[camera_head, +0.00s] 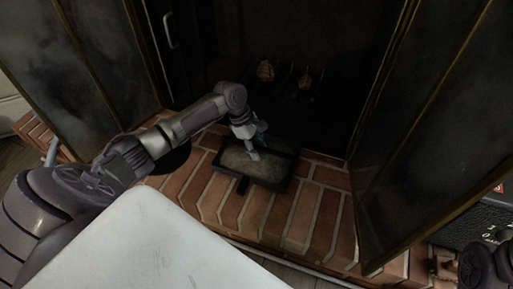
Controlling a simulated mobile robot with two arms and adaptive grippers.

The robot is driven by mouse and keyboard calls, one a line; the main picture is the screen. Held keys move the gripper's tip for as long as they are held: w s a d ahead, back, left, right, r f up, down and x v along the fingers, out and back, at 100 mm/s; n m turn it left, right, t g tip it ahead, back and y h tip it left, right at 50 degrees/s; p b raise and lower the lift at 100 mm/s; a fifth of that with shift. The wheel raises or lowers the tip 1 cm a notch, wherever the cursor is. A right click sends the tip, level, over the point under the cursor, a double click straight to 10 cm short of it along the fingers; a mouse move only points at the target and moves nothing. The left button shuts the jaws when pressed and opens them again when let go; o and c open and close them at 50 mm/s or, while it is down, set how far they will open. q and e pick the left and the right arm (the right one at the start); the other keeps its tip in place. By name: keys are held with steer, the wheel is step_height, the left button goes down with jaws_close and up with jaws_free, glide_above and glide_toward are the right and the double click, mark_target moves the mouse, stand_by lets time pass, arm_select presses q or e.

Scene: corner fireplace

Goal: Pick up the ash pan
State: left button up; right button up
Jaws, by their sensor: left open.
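The ash pan (276,172) is a dark rectangular tray with grey ash in it. It sits on the brick hearth in front of the firebox, with a short dark handle (242,186) toward me. My left gripper (252,150) points down over the pan's left half, open. Its fingertips overlap the pan in the picture, and I cannot tell whether they touch it. My right arm shows only in part at the lower right corner; I do not make out its fingers.
Glass fireplace doors stand open at the left (95,60) and right (430,130). The brick hearth (300,215) is clear around the pan. Log-like pieces (266,71) lie in the dark firebox. A dark case (485,222) is at the right edge.

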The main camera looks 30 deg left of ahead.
arm_select(q)
jaws_close()
steer(key=shift+b, duration=0.45)
